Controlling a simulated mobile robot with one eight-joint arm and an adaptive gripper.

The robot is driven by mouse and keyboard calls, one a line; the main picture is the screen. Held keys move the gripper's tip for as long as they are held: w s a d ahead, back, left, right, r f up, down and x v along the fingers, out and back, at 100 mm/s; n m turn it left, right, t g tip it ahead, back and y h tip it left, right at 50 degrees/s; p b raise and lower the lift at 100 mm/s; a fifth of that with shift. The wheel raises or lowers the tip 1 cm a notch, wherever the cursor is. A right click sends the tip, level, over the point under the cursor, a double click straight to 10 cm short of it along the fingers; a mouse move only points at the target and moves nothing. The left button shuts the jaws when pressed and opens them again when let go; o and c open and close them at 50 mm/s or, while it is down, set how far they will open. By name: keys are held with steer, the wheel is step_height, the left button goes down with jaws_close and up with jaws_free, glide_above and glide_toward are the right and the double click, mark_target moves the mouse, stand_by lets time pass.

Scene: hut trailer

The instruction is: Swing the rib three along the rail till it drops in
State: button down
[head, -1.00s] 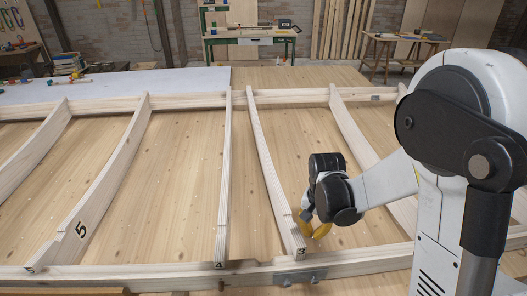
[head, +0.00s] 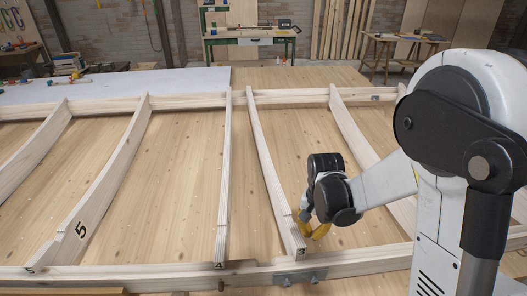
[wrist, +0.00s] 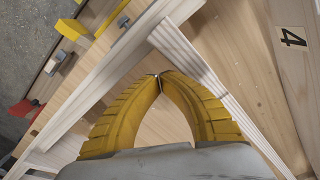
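Rib three (head: 270,165) is a pale curved timber marked 3, slanting from the far rail (head: 190,98) to the near rail (head: 160,279). Its near end is at the near rail, by a metal bracket (head: 300,277); I cannot tell whether it is seated. My gripper (head: 314,236), with yellow fingers, is low on the right side of rib three near that end. In the wrist view the fingertips (wrist: 160,77) meet with nothing visible between them. The layered edge of rib three (wrist: 188,55) runs beside the right finger, partly hidden; contact is unclear.
Rib four (head: 224,180) stands left of rib three, and its label shows in the wrist view (wrist: 292,38). Rib five (head: 105,190) is further left. Another rib (head: 352,130) stands to the right, near my arm. Bare board lies between the ribs.

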steer(key=a, duration=0.9)
steer(key=shift+a+b, duration=0.4)
stand_by(1.6)
steer(key=shift+r, duration=0.1)
stand_by(0.3)
step_height(320, 180, up, 8)
steer(key=d+p, duration=0.2)
steer(key=p, duration=0.3)
steer(key=shift+p, duration=0.3)
